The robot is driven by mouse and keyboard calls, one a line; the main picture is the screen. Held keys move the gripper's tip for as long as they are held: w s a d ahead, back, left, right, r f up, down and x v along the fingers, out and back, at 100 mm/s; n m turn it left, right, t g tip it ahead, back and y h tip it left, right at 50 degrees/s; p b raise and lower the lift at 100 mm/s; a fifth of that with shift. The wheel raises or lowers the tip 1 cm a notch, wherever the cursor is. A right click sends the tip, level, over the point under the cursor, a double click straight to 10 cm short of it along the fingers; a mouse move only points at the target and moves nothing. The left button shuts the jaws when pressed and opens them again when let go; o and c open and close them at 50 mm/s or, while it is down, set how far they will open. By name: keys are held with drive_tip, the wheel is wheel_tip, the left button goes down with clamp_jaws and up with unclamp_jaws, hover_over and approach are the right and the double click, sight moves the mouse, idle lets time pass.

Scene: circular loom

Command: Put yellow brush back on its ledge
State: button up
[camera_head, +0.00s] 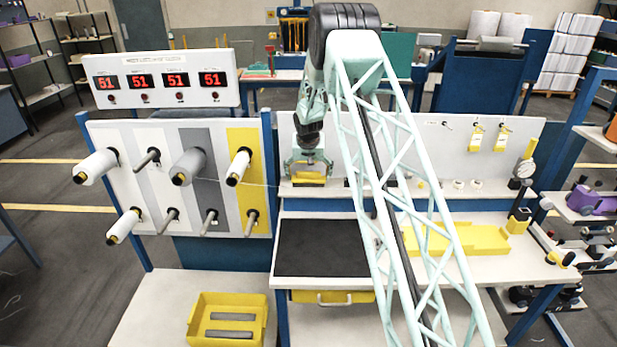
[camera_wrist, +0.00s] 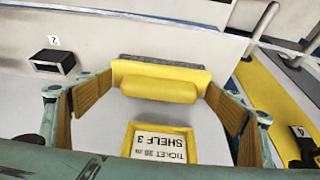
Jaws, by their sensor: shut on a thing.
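The yellow brush (camera_head: 309,179) is between the fingers of my gripper (camera_head: 308,173), at the left part of the back panel. In the wrist view the brush (camera_wrist: 160,88) shows its yellow body and a grey strip along its far edge. The brown pads of my gripper (camera_wrist: 155,92) flank its two ends, and the gripper is shut on it. The brush is at the narrow white ledge (camera_head: 345,190). I cannot tell whether it touches the ledge. A yellow-framed ticket reading "SHELF 3" (camera_wrist: 160,143) shows nearer the wrist camera.
A panel of pegs and spools (camera_head: 185,180) stands close on the left. Below the ledge is a dark mat (camera_head: 323,248). A yellow tray (camera_head: 455,239) lies to the right, and a yellow bin (camera_head: 228,318) holds grey bars at lower left.

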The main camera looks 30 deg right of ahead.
drive_tip(key=shift+f+b, duration=0.3)
drive_tip(key=shift+f, duration=0.1)
drive_tip(key=o, duration=1)
drive_tip(key=shift+c, duration=0.2)
drive_tip(key=shift+r, duration=0.2)
drive_tip(key=v, duration=1.1)
drive_tip(key=shift+s+r, duration=0.2)
drive_tip(key=shift+r, duration=0.05)
